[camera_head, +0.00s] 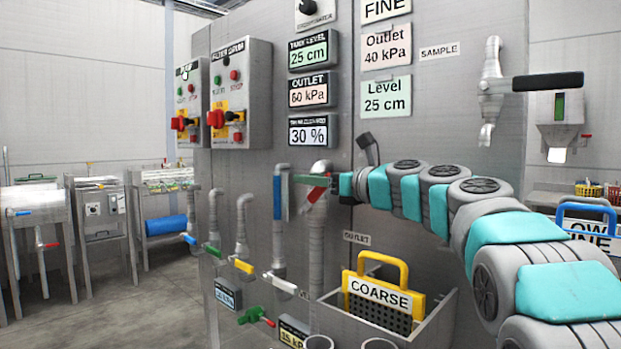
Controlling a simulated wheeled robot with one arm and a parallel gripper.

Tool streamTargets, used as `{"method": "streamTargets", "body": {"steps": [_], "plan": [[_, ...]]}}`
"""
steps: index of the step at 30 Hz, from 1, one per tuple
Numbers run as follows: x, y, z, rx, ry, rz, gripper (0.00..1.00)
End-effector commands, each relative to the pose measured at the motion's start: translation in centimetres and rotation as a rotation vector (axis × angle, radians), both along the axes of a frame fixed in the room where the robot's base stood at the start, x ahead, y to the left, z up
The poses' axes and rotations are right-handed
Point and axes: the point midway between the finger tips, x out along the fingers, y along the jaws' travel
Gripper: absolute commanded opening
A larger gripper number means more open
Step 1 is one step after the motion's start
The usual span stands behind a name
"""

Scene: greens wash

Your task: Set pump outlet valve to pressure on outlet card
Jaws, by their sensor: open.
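The outlet card (386,46) on the grey panel reads "Outlet 40 kPa". The outlet display (312,91) to its left appears to read 60 kPa. A red valve lever (317,193) sits at the top of a vertical pipe (317,230). A small OUTLET label (356,238) is to the right of this pipe. My gripper (327,181) is open at the red lever, at the end of my teal and grey arm. Its fingers are small and partly hidden, so I cannot tell whether they touch the lever.
A blue-handled valve (277,196) stands close left of the red lever. Other valves with yellow (243,266) and green (257,315) handles are lower left. A bin (440,318) holding a yellow COARSE screen (380,296) is below. A black-handled sample tap (548,82) is right.

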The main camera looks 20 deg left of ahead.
Motion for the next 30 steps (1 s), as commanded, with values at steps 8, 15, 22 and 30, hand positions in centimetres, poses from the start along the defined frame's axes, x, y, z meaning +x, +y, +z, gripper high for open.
{"method": "streamTargets", "body": {"steps": [8, 15, 22, 30], "plan": [[0.22, 0.61, -0.06, -0.001, 0.001, 0.001, 0.47], [0.20, 0.60, -0.08, -0.001, 0.000, 0.001, 0.32], [0.20, 0.60, -0.10, -0.001, 0.001, 0.001, 0.06], [0.20, 0.60, -0.11, -0.001, 0.001, 0.001, 0.00]]}}
